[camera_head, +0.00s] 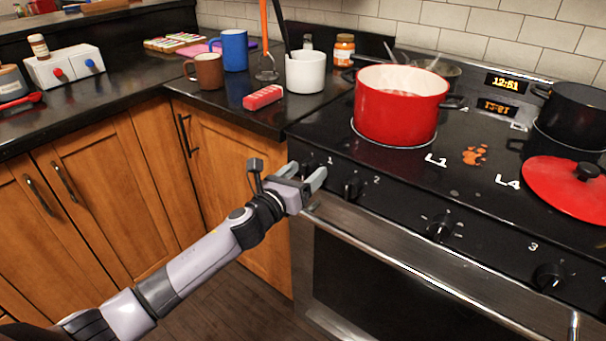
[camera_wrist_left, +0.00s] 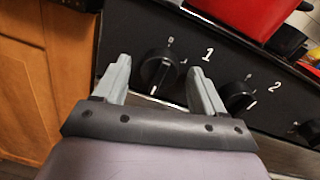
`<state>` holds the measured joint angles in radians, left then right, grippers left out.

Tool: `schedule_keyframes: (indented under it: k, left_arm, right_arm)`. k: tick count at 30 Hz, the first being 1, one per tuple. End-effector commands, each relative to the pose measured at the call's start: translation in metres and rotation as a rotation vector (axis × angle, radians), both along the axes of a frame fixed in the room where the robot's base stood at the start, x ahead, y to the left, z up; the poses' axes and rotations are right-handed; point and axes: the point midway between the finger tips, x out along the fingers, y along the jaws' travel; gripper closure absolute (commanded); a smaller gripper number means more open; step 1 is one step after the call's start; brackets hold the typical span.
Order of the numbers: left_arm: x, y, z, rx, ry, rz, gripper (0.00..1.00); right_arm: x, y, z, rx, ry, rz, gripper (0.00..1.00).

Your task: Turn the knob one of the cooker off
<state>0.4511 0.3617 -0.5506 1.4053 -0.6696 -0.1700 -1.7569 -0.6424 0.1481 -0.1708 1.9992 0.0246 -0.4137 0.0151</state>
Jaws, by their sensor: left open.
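Knob one (camera_wrist_left: 158,72) is a round black knob beside a white "1" on the front panel of the cooker (camera_head: 400,202). In the left wrist view a white mark shows at its lower edge, pointing down. My left gripper (camera_head: 305,172) is open at the left end of the panel, in front of this knob. In the left wrist view its fingers (camera_wrist_left: 160,66) stand on both sides of the knob, with gaps visible; contact cannot be told. In the head view the gripper mostly hides knob one. My right gripper is not in view.
Knob two (camera_head: 352,186) is close on the right, with more knobs (camera_head: 440,228) further along. The oven handle (camera_head: 400,262) runs below the panel. A red pot (camera_head: 398,118) stands on the cooker above. A red lid (camera_head: 565,187) lies at right. Wooden cabinets are at left.

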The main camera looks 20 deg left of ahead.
Motion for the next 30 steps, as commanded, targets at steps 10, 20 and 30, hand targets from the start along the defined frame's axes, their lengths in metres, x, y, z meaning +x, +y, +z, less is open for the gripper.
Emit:
schedule_keyframes:
  k: [10, 20, 30]
  left_arm:
    - [0.0, 0.0, 0.0, 0.0, 0.0, 0.0, 0.86]
    - [0.0, 0.0, 0.0, -0.034, 0.013, 0.0, 0.85]
    - [0.0, 0.001, 0.002, -0.239, 0.089, 0.002, 0.85]
  right_arm:
    - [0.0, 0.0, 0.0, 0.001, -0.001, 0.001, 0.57]
    - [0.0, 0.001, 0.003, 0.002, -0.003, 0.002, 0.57]
    - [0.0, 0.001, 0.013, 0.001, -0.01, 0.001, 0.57]
